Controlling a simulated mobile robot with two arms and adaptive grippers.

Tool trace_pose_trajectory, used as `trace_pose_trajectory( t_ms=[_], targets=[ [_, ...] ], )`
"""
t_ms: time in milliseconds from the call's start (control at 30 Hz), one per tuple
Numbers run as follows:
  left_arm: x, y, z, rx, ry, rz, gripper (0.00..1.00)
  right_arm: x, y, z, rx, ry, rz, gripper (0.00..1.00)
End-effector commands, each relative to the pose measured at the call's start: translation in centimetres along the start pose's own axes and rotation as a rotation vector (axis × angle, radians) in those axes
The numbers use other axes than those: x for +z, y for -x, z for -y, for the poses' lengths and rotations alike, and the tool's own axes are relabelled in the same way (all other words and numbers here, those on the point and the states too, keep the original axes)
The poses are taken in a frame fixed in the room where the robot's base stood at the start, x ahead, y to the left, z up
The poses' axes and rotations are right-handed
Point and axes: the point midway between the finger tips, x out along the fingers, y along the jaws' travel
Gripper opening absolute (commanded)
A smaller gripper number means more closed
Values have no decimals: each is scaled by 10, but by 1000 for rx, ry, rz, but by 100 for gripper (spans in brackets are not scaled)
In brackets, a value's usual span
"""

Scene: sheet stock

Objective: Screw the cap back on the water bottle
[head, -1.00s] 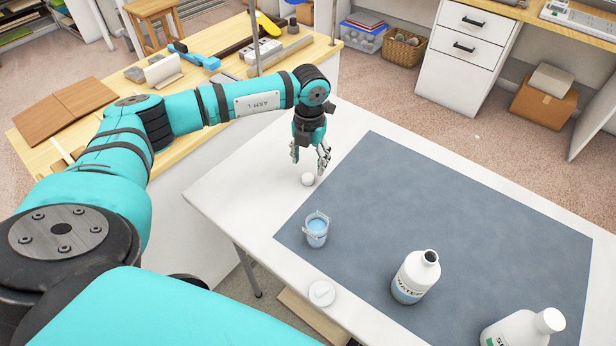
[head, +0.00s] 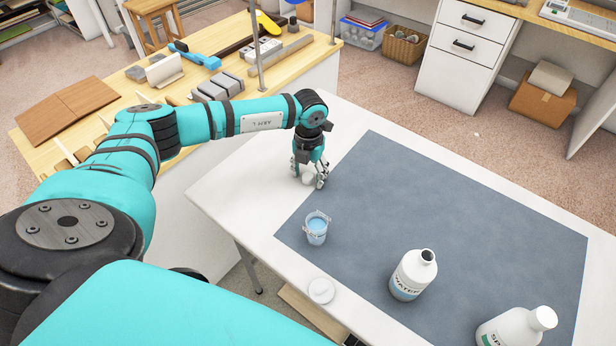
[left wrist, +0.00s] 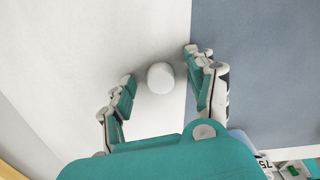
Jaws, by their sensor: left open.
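The open water bottle (head: 411,275) stands upright on the grey mat, its dark mouth uncovered. A small white cap (head: 308,179) lies on the white table just left of the mat. My left gripper (head: 308,178) is low over this cap, fingers pointing down and open. In the left wrist view the cap (left wrist: 160,77) sits between the spread fingertips of the left gripper (left wrist: 160,75), nearer the right finger, with no clear grip on it. In the head view the fingers partly hide the cap. My right gripper is not in view.
A beaker of blue liquid (head: 316,229) stands on the mat's left part. A flat white round lid (head: 321,291) lies at the table's near edge. A second, capped white bottle (head: 514,328) stands at the near right. The mat's middle (head: 450,205) is clear.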

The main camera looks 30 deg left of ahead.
Motion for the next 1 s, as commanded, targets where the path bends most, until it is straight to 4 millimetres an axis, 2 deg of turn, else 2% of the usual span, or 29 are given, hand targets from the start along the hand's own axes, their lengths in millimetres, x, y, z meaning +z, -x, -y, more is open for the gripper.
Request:
trace_pose_trajectory(
  t_ms=[33,333,733,867,1000],
  targets=[
    [0,0,0,0,0,0,57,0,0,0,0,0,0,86],
    [0,0,0,0,0,0,19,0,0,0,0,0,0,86],
    [1,5,0,-1,1,1,16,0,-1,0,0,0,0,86],
    [1,22,0,-3,0,4,16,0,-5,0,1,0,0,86],
    [1,51,0,-3,-1,6,16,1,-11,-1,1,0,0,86]
  ],
)
